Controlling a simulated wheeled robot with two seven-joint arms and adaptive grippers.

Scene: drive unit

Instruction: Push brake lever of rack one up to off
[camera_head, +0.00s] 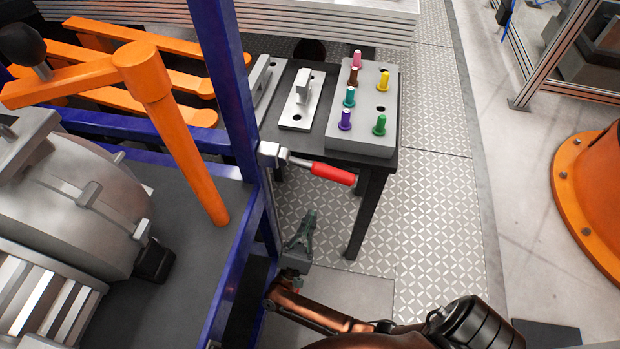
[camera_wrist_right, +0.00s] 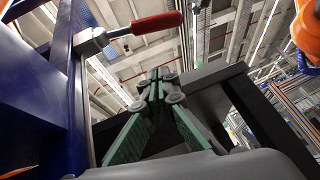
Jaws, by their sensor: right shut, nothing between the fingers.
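The brake lever (camera_head: 332,173) has a red grip and a metal shank fixed to the blue rack post. In the head view it sticks out to the right, tilted slightly down. In the right wrist view the lever (camera_wrist_right: 157,24) is at the top, beyond and above the fingertips. My right gripper (camera_head: 306,222) is below the lever, shut and empty, with its fingers pointing upward. Its green-padded fingers (camera_wrist_right: 158,78) also show in the wrist view, with a visible gap to the lever there. My left gripper is not in view.
The blue rack post (camera_head: 225,85) stands left of the lever. A dark table (camera_head: 372,180) with a grey peg block (camera_head: 372,135) and colored pegs is behind it. A grey machine and orange lever (camera_head: 180,145) are at left. Patterned floor is open at right.

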